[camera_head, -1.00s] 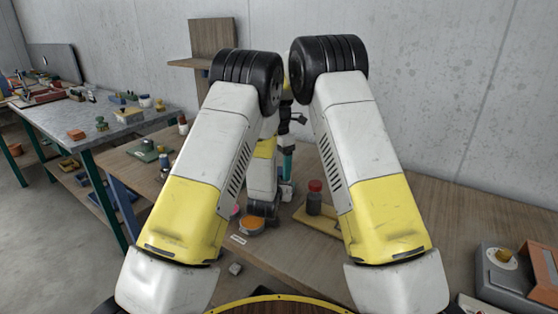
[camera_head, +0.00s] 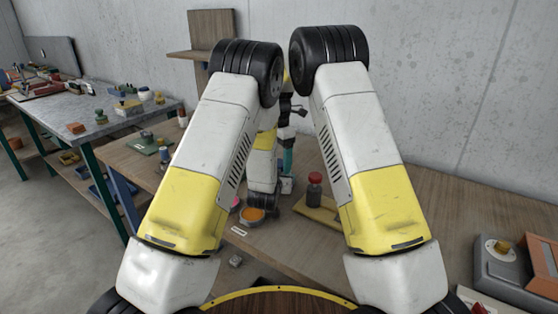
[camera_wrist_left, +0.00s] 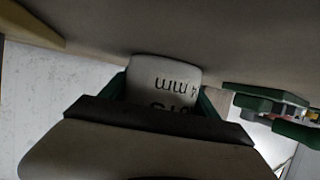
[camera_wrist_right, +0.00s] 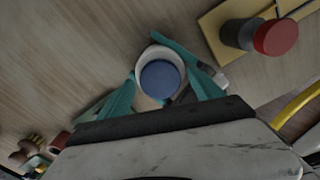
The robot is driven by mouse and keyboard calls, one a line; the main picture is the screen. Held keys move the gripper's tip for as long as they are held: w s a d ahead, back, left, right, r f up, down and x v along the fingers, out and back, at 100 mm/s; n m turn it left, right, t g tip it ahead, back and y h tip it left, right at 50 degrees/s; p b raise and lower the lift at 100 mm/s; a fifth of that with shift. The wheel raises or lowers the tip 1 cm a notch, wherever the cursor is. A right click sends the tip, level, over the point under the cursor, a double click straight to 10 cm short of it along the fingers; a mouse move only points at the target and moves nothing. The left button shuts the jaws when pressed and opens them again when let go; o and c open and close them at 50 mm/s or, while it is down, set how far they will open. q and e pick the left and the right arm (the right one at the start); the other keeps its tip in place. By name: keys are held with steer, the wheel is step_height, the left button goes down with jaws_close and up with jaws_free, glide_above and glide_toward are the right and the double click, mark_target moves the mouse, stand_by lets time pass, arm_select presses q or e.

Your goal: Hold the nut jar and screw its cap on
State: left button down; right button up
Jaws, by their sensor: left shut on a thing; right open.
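Whether the cap is seated I cannot tell. My right gripper (camera_wrist_right: 165,82) is open, its teal fingers apart on either side of the cap. In the head view the right gripper (camera_head: 288,168) points down over the bench; the jar is mostly hidden.
An orange-topped dish (camera_head: 251,215) lies in front. A grey device (camera_head: 503,270) is at far right. A side table (camera_head: 65,113) with parts stands left. The right bench is largely clear.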

steer(key=shift+r, duration=0.1)
steer(key=shift+r, duration=2.15)
steer(key=shift+c, duration=0.4)
step_height(320, 180, up, 4)
steer(key=shift+f, duration=0.2)
steer(key=shift+f, duration=0.1)
steer(key=shift+f, duration=3.95)
steer(key=shift+c, duration=0.2)
